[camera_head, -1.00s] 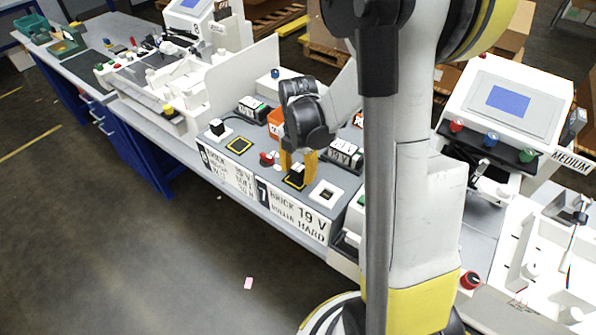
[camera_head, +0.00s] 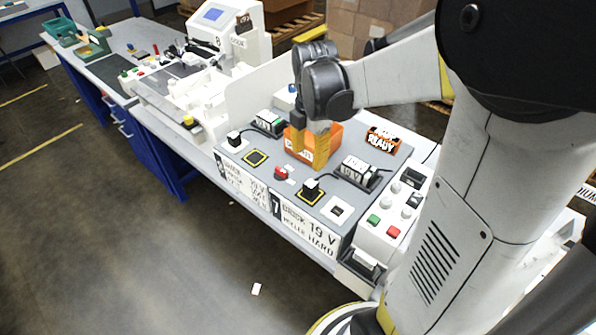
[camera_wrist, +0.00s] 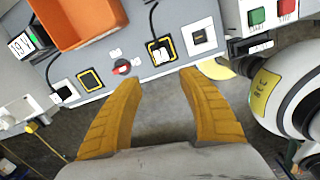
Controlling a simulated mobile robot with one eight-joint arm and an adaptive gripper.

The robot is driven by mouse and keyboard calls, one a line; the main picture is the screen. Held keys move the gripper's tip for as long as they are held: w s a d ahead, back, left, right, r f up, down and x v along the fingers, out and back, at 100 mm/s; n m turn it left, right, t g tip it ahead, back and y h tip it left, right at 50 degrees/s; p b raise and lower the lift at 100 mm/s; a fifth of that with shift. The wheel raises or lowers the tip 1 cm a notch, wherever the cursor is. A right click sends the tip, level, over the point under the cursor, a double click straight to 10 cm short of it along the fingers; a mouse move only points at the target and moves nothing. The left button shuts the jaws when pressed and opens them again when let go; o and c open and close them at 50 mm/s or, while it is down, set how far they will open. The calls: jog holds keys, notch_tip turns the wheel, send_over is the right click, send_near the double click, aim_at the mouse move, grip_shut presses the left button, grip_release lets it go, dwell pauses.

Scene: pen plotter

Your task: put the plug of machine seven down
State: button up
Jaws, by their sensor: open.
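The plug of machine seven (camera_head: 312,186), dark with a white top, sits on a yellow-outlined black square pad (camera_head: 304,197) above the label marked 7. It also shows in the wrist view (camera_wrist: 161,54), with its black cord running up from it. The white socket plate (camera_head: 337,209) to its right is empty; it also shows in the wrist view (camera_wrist: 203,37). My gripper (camera_head: 308,158) is open and empty, apart from the plug. In the wrist view its two orange fingers (camera_wrist: 158,80) are spread, with the plug beyond their tips.
An orange bin (camera_head: 322,136) stands behind my fingers. A power brick (camera_head: 357,172), a red knob (camera_head: 281,173) and a READY sign (camera_head: 382,140) are nearby. At the left, another plug (camera_head: 234,138) stands beside an empty yellow-outlined pad (camera_head: 255,158).

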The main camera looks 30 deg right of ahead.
jog(key=s+a+r+m+t, duration=0.6)
jog(key=s+a+m, duration=0.4)
jog(key=m, duration=0.9)
jog(key=shift+s+a+r+m+t, duration=0.2)
jog(key=shift+a+r+m+t, duration=0.3)
jog(key=shift+a, duration=0.55)
jog(key=shift+r, duration=0.1)
